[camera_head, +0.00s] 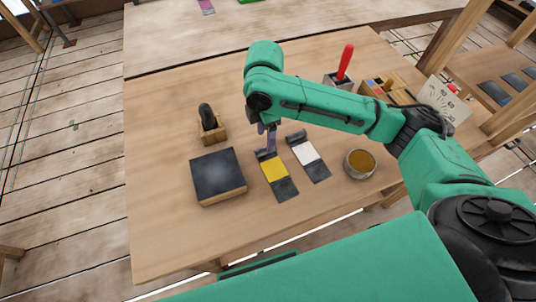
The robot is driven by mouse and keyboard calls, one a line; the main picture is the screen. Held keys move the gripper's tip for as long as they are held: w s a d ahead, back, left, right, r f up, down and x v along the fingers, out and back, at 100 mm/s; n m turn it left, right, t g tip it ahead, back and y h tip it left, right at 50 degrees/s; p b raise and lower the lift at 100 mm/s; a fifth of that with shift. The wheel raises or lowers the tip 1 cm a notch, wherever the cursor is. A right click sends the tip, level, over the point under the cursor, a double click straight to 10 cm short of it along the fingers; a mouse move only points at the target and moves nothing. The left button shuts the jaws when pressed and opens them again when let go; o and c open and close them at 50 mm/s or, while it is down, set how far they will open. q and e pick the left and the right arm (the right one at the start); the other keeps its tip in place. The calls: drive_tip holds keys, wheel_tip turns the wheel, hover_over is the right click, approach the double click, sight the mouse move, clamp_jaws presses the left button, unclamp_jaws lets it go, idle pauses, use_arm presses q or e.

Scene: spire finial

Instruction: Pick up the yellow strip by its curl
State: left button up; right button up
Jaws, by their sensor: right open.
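The yellow strip (274,171) lies on the wooden table (160,220), with a dark grey lower end and a dark curl (264,154) at its far end. My right gripper (268,144) points down at the curl, close above or beside it. It is open; whether it touches the curl I cannot tell. My own wrist and forearm hide part of the area behind it. My left gripper is out of view.
A white strip (304,153) with a dark curl lies just right of the yellow one. A dark square block (217,172) sits to the left. A wooden holder (212,132), a round tin (359,164) and a red-handled tool (345,62) stand around. The table's left front is clear.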

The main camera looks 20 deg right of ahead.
sight(265, 148)
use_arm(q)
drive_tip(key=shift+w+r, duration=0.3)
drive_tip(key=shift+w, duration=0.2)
use_arm(e)
wheel_tip(265, 148, down, 4)
drive_tip(key=shift+f, duration=0.25)
clamp_jaws()
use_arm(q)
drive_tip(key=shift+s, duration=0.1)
use_arm(e)
drive_tip(key=shift+r, duration=0.15)
